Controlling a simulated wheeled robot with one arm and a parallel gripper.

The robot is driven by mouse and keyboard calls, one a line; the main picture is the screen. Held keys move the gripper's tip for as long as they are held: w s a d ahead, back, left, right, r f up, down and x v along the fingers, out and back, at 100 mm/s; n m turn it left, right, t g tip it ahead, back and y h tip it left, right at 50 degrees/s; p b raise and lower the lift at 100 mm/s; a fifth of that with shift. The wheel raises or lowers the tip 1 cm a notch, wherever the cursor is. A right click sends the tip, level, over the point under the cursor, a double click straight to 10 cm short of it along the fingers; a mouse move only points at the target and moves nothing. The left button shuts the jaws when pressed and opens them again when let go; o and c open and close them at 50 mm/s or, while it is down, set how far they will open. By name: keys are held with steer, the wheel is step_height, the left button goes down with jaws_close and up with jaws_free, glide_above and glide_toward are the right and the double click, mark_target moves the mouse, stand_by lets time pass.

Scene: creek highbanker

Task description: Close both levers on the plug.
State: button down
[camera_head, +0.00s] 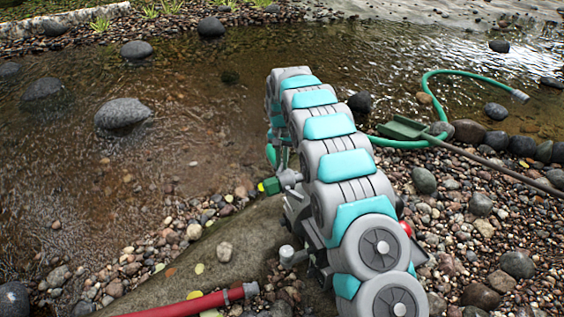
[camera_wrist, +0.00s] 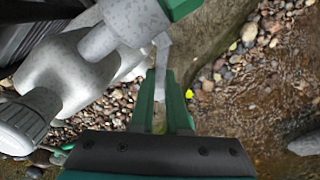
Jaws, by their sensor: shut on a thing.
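A pale grey metal fitting (camera_wrist: 75,75) fills the upper left of the wrist view, with a round ribbed end and a green part (camera_wrist: 183,8) at its top. In the head view a grey fitting (camera_head: 289,178) with a green and yellow end (camera_head: 269,186) shows beside my arm. It looks like the same fitting, but I cannot be sure. My gripper (camera_wrist: 162,72) has its green fingers close together on a thin grey piece (camera_wrist: 162,50), which looks like a lever. I cannot make out the second lever or its position. My arm hides much of this area in the head view.
A red hose (camera_head: 190,304) with a clamp lies at the front on a flat brown slab (camera_head: 235,240). A green hose (camera_head: 430,90) and a long-handled green tool (camera_head: 403,127) lie at the right. Pebbles surround the slab; shallow water (camera_head: 175,130) is beyond.

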steer(key=shift+d+m, duration=0.1)
steer(key=shift+m, duration=0.2)
steer(key=shift+s+d+m+b, duration=0.3)
steer(key=shift+s+d+m, duration=0.1)
steer(key=shift+m, duration=1)
steer(key=shift+s+d+m+b, duration=0.25)
steer(key=shift+d+m, duration=0.15)
steer(key=shift+m, duration=1)
steer(key=shift+s+d+m+b, duration=0.3)
steer(key=shift+s+d+m, duration=0.1)
steer(key=shift+m, duration=1)
steer(key=c, duration=0.9)
jaws_free()
